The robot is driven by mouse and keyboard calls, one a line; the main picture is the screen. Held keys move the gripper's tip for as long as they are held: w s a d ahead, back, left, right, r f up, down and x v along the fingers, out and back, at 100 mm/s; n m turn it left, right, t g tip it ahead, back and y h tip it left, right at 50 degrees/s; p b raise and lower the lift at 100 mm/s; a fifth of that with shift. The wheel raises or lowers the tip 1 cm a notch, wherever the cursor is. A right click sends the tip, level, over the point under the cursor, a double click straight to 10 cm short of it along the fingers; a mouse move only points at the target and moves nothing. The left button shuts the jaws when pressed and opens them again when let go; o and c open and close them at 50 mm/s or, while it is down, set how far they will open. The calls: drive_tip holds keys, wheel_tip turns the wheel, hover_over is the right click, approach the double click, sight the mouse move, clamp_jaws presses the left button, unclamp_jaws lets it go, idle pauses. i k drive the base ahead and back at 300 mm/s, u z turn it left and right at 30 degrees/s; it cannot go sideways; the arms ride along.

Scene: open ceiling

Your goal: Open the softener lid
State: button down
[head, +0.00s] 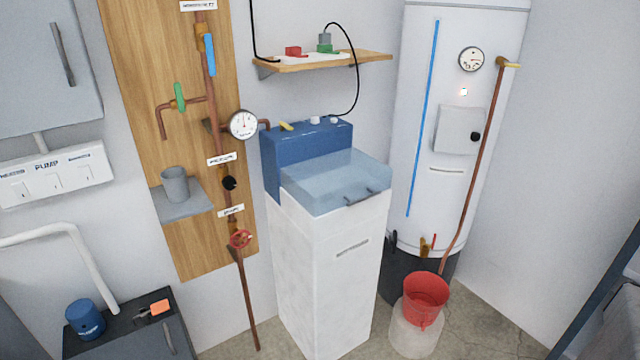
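The softener is a tall white cabinet (328,270) with a blue control head (300,150) at its back. Its lid (335,178) is a see-through light blue cover over the top of the cabinet, in front of the blue head. The lid looks shut, resting on the cabinet top. A dark bar handle (362,197) sits near the lid's front edge, right of its middle. My gripper is not in view.
A wall shelf (322,62) with plugs and a hanging black cable is above the softener. A white boiler tank (455,120) and red bucket (425,298) stand to the right. A pipe board (140,60) with gauge (242,124) is close on the left.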

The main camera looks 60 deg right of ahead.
sight(362, 166)
drive_tip(key=u, duration=1.2)
drive_tip(key=k, duration=0.15)
drive_tip(key=z, duration=3.3)
drive_tip(key=k, duration=0.55)
drive_tip(key=u, duration=0.25)
drive_tip(key=i, duration=0.55)
drive_tip(key=z, duration=0.1)
